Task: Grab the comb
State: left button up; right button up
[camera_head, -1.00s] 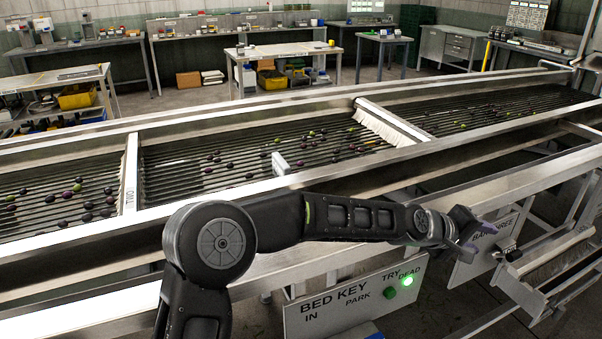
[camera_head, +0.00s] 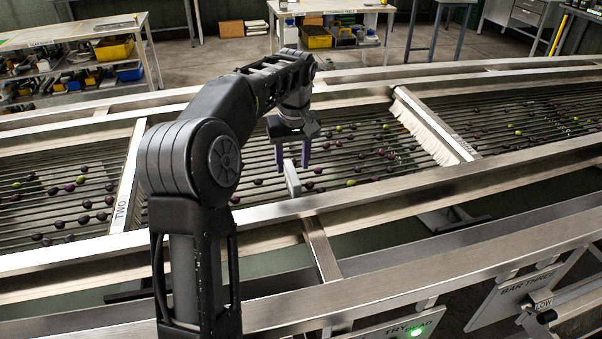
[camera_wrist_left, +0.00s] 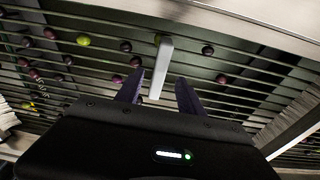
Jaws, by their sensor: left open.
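A pale grey narrow bar (camera_head: 292,179), which I take to be the comb, sticks up at the near edge of the roller bed. In the left wrist view this bar (camera_wrist_left: 162,64) lies between the lines of the two fingers. My left gripper (camera_head: 291,156) is open, its two purple fingers pointing down over the bed just above the bar. In the left wrist view the open fingers (camera_wrist_left: 158,92) show on either side of the bar's lower end. I cannot tell whether they touch it. My right gripper is not in view.
Dark and green olives lie on the long rollers (camera_head: 350,160). A bristled bar (camera_head: 435,125) crosses the bed to the right, and the bar marked TWO (camera_head: 128,180) crosses to the left. The steel near rail (camera_head: 400,190) runs along the front.

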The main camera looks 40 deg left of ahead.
aim_at(293, 172)
pick_arm(q)
jog(key=shift+w+f, duration=0.2)
jog(key=shift+f, duration=1.15)
jog(key=shift+a+f+p, duration=0.1)
jog(key=shift+f+p, duration=0.35)
jog(key=f, duration=0.2)
jog(key=f+p, duration=0.1)
jog(key=shift+w+a+f, duration=0.1)
jog(key=shift+a+f, duration=0.15)
jog(key=shift+f, duration=0.4)
grip_shut()
